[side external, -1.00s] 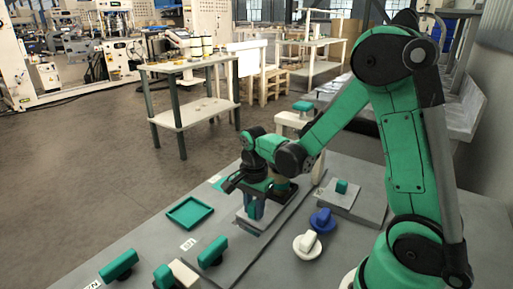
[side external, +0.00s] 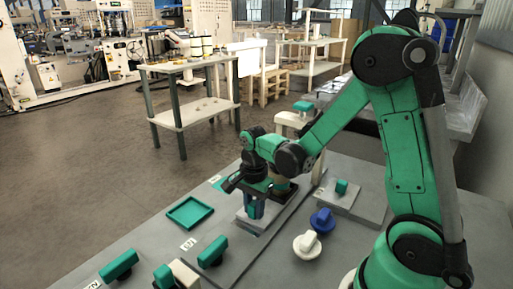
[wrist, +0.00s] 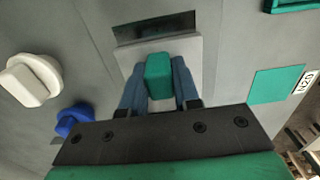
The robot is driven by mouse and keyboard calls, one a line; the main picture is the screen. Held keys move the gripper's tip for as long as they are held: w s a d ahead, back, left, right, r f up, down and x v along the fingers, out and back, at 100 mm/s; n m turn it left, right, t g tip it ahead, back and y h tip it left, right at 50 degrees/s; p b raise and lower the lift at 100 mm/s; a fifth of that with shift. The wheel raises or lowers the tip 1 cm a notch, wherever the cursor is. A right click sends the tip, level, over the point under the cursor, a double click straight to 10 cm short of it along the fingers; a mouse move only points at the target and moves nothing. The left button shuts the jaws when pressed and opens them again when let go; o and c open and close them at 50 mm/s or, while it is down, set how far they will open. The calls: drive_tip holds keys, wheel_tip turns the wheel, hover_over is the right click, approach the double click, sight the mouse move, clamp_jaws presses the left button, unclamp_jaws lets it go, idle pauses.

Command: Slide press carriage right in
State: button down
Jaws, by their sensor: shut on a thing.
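The press carriage is a pale plate (wrist: 186,48) with an upright green handle (wrist: 158,76). In the wrist view the handle stands between the two blue fingers of my gripper (wrist: 159,90), which are shut on it. In the side external view my gripper (side external: 256,208) points down over the carriage (side external: 246,224), which sits on the grey track on the bench. The gripper hides much of the carriage there. The beige press frame (side external: 287,119) with a green top (side external: 303,105) stands behind my gripper, partly hidden by my arm.
A white knob (side external: 307,245) and a blue knob (side external: 322,221) are right of the track. A plate with a green handle (side external: 341,187) lies beyond them. A green tray (side external: 190,213) is on the left. Green handles (side external: 119,266) line the near edge. A dark slot (wrist: 153,28) shows beside the carriage.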

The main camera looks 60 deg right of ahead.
drive_tip(key=shift+d, duration=1.9)
drive_tip(key=c, duration=0.6)
unclamp_jaws()
drive_tip(key=shift+c, duration=0.2)
drive_tip(key=shift+r, duration=2.8)
